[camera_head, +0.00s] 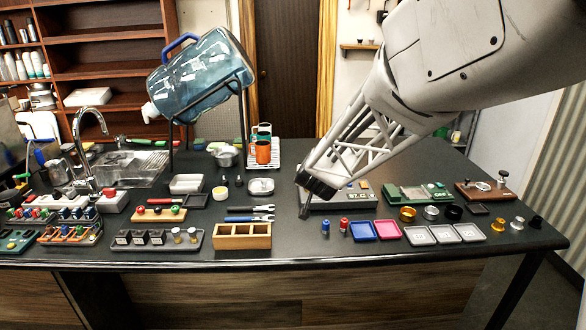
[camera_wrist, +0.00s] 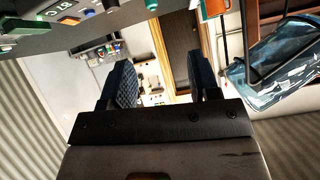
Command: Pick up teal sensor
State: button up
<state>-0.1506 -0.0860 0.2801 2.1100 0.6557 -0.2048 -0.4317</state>
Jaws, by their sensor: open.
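My gripper (camera_head: 306,207) reaches down over the front edge of the grey display unit (camera_head: 352,201) in the head view. In the wrist view my gripper (camera_wrist: 162,76) is open, its two dark ribbed fingers apart with nothing between them. In the head view my arm hides part of the unit's top.
A tilted blue water jug (camera_head: 200,75) on a stand is left of my arm. An orange mug (camera_head: 263,152) stands on a white rack behind. A wooden tray (camera_head: 243,242) and blue and pink trays (camera_head: 387,230) sit near the front edge. A green board (camera_head: 420,194) lies to the right.

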jog(key=w+f+h, duration=0.1)
jog(key=w+f, duration=0.1)
jog(key=w, duration=0.1)
jog(key=w+f+m+t+h, duration=0.1)
jog(key=w+f, duration=0.1)
jog(key=w, duration=0.1)
jog(key=w+f+m+h, duration=0.1)
jog(key=w+f+h, duration=0.1)
jog(key=w, duration=0.1)
jog(key=shift+w+a+f, duration=0.2)
jog(key=shift+w+f, duration=0.1)
jog(key=shift+f, duration=0.1)
jog(key=shift+w, duration=0.1)
jog(key=shift+x, duration=1.2)
jog(key=shift+x, duration=2.65)
grip_shut()
